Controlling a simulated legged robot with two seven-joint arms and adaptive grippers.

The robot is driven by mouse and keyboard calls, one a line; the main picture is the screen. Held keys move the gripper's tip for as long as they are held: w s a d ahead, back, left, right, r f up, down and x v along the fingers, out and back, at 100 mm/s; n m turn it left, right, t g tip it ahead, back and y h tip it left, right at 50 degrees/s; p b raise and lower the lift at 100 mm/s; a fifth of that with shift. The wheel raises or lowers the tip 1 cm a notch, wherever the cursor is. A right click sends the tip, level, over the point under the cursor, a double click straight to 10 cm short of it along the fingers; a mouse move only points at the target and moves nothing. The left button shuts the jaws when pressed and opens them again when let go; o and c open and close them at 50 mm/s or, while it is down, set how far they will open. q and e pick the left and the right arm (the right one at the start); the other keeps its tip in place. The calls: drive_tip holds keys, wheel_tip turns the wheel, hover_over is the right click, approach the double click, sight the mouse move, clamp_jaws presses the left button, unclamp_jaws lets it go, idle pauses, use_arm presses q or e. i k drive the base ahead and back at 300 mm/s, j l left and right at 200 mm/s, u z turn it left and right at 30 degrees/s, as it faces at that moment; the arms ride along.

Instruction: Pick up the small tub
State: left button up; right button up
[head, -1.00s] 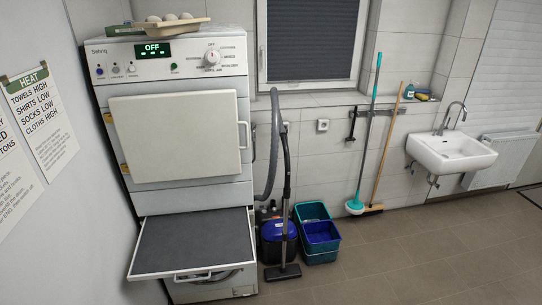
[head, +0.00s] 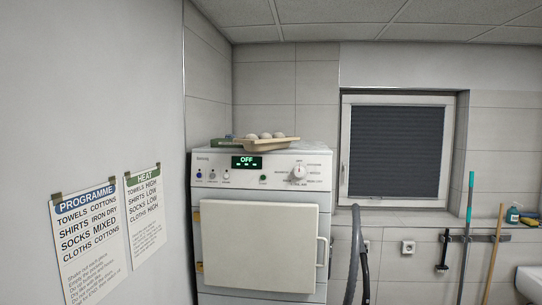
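No small tub can be made out for certain in the head view. A shallow tan tray (head: 283,146) with several pale round items (head: 266,136) lies on top of the stacked dryer (head: 235,172). A flat green item (head: 222,142) lies at the tray's left. The dryer's display reads OFF and its square white door (head: 258,245) is shut. Neither of my grippers is in view.
Two notices, PROGRAMME (head: 88,240) and HEAT (head: 146,215), hang on the left wall. A grey hose (head: 356,255) stands right of the dryer. A blind covers the window (head: 397,150).

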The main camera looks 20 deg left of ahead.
sight(268, 143)
drive_tip(key=i+u, duration=0.1)
drive_tip(key=u, duration=0.3)
drive_tip(key=i+l+u, duration=0.1)
drive_tip(key=u, duration=0.25)
drive_tip(key=i+l+u, duration=0.1)
drive_tip(key=u, duration=0.3)
drive_tip(key=l+u, duration=0.2)
drive_tip(key=u, duration=0.15)
